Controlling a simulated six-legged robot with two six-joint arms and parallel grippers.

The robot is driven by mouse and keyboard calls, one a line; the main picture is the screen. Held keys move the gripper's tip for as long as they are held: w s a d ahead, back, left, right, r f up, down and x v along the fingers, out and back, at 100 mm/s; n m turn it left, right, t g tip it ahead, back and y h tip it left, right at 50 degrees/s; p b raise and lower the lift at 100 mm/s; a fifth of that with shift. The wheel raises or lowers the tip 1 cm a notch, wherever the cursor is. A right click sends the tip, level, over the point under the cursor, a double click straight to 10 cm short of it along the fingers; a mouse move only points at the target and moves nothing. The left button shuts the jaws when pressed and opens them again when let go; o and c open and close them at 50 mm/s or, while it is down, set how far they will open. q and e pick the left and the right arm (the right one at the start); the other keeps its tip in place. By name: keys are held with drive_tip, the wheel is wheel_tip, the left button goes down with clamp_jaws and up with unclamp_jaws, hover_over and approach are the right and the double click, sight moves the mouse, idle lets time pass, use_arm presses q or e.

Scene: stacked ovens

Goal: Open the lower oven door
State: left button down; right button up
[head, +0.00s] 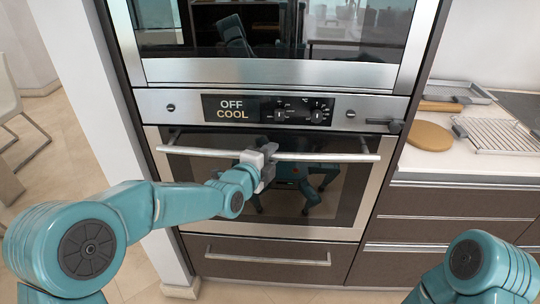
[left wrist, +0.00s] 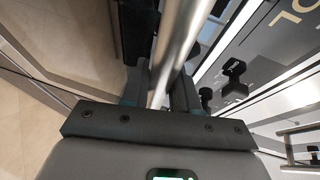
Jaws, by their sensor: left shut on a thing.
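The lower oven door (head: 335,206) has a dark glass pane in a steel frame and looks closed. Its long metal bar handle (head: 325,157) runs across the top of the door. My left gripper (head: 266,155) is shut on this handle near its middle. In the left wrist view the handle (left wrist: 178,45) passes between the two fingers of my left gripper (left wrist: 163,90). The control panel (head: 268,109) above the door reads OFF COOL. My right gripper is not in view; only part of my right arm shows at the lower right.
The upper oven (head: 270,71) sits directly above. A drawer with a handle (head: 268,258) is below the lower door. At right, a counter holds a round wooden board (head: 430,136) and a wire rack (head: 498,134). Tiled floor is open at left, with a chair (head: 8,100).

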use_arm(q)
drive_tip(key=s+f+m+t+b, duration=0.1)
drive_tip(key=s+f+b, duration=0.4)
drive_tip(key=s+b, duration=0.7)
drive_tip(key=s+f+t+h+b, duration=0.1)
drive_tip(key=s+f+t+b, duration=0.1)
drive_tip(key=s+f+b, duration=0.4)
drive_tip(key=s+b, duration=0.5)
drive_tip(key=b, duration=0.1)
drive_tip(key=shift+s+f+m+h, duration=0.3)
drive_tip(key=shift+s+m, duration=0.05)
drive_tip(key=shift+m, duration=0.05)
drive_tip(key=c, duration=0.9)
unclamp_jaws()
drive_tip(key=shift+w, duration=0.1)
drive_tip(key=shift+c, duration=0.2)
